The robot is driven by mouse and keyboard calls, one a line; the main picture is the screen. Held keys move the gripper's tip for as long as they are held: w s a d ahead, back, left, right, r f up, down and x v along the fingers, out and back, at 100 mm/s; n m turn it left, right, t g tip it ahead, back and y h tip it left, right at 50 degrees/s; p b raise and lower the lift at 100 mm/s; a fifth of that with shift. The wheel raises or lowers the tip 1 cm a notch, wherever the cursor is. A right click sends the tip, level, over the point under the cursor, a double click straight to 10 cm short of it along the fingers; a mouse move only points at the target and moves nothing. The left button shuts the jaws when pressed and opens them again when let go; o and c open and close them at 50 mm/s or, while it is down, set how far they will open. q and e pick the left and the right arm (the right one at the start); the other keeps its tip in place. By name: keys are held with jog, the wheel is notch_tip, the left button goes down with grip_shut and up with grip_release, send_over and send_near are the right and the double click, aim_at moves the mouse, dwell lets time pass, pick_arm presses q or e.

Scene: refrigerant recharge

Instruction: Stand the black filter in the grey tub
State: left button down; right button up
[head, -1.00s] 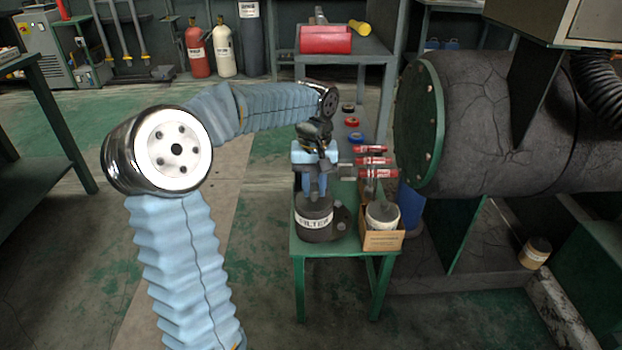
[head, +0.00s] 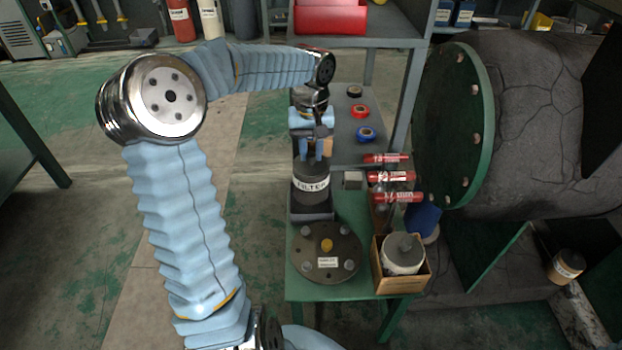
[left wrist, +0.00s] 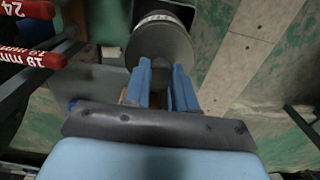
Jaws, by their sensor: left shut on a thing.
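The black filter (head: 311,187), a dark cylinder with a white FILTER label, is upright at the left side of the green table. My left gripper (head: 315,150) is above it with its fingers at the filter's top, shut on it. In the left wrist view the filter's round grey end (left wrist: 160,45) lies just beyond the blue fingertips (left wrist: 162,70). The dark grey tub (head: 312,214) shows directly below the filter. The filter hides most of the tub's opening, and I cannot tell whether the filter touches its floor. My right gripper is not in view.
A round bolted flange (head: 325,262) lies in front of the tub. A cardboard box (head: 403,283) with a pale canister stands at the right. A large tank flange (head: 455,125) rises at the right.

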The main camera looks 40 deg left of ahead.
pick_arm(q)
notch_tip(320, 180, down, 6)
jog(key=shift+f, duration=0.1)
jog(key=c, duration=0.9)
grip_release()
notch_tip(320, 180, up, 12)
jog(key=shift+p, duration=0.4)
